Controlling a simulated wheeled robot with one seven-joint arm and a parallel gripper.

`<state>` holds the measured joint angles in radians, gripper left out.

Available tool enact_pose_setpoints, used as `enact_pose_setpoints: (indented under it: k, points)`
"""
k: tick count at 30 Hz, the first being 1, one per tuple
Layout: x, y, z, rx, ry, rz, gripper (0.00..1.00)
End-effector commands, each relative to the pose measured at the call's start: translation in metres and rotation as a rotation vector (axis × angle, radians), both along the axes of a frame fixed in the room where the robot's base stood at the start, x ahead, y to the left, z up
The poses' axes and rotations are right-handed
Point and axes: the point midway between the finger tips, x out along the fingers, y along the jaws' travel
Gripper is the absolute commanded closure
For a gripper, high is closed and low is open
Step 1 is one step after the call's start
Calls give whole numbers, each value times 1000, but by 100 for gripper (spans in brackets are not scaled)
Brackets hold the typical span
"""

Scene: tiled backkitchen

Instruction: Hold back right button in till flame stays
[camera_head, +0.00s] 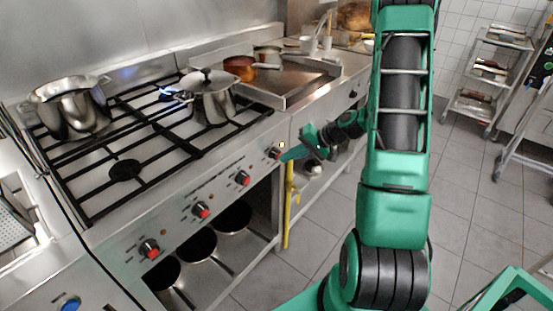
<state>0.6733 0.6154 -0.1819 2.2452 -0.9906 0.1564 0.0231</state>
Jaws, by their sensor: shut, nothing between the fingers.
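The stove (185,172) has a row of red-centred knobs along its front panel. My gripper (286,153) is shut and empty, its tips at the rightmost knob (274,153). A small pale square (281,145) shows just above the tips; it may be the button, and I cannot tell whether the tips press it. A blue flame (172,92) shows at the back right burner, partly hidden by a lidded pot (212,101).
A large steel pot (70,108) stands at the back left of the stove. A steel counter with a copper pan (240,67) adjoins on the right. A yellow pole (288,205) stands below my gripper. Tiled floor (335,225) is open in front.

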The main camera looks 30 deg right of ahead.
Motion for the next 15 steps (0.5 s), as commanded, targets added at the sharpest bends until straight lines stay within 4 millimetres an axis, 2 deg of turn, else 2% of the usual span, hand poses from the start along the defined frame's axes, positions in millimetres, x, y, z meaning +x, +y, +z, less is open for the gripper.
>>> enact_pose_setpoints:
  k: [15]
  points:
    - [-14, -5, 0, 0, 0, 0, 100]
